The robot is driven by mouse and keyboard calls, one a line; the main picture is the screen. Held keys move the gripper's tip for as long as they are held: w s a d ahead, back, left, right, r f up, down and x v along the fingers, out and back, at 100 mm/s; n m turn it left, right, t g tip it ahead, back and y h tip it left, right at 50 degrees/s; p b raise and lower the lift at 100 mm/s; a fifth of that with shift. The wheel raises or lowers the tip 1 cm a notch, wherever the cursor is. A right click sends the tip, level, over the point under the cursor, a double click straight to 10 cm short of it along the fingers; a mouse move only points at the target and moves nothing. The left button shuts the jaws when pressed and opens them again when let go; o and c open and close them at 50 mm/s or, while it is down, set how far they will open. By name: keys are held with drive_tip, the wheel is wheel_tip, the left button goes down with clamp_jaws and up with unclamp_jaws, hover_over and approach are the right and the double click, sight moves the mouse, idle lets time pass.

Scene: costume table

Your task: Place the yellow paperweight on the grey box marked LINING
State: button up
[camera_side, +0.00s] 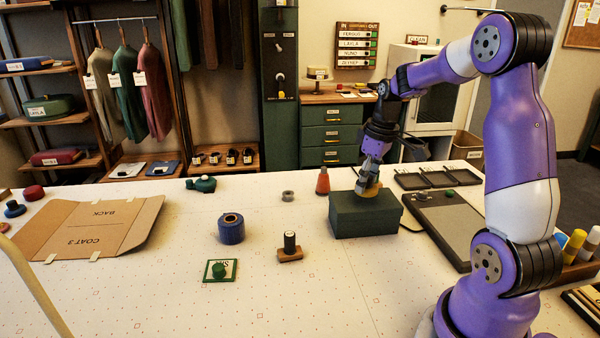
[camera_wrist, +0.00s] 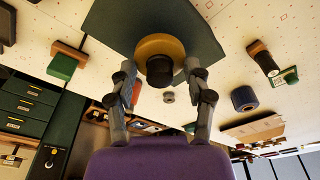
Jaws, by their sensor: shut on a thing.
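My gripper (camera_side: 368,183) is shut on the yellow paperweight (camera_side: 367,192), over the top of a dark grey-green box (camera_side: 364,221). In the wrist view the paperweight (camera_wrist: 152,45) is a round yellow disc with a black knob, and my gripper's two fingers (camera_wrist: 161,74) stand either side of the knob. The box (camera_wrist: 108,25) lies behind the disc there. The disc is at or just above the box top; I cannot tell whether it touches. I can read no LINING mark on the box, and its far side is hidden.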

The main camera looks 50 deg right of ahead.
drive_tip(key=shift+f, duration=0.8)
drive_tip(key=shift+f, duration=0.2)
drive_tip(key=o, duration=1.4)
drive_tip(key=shift+r, duration=0.15)
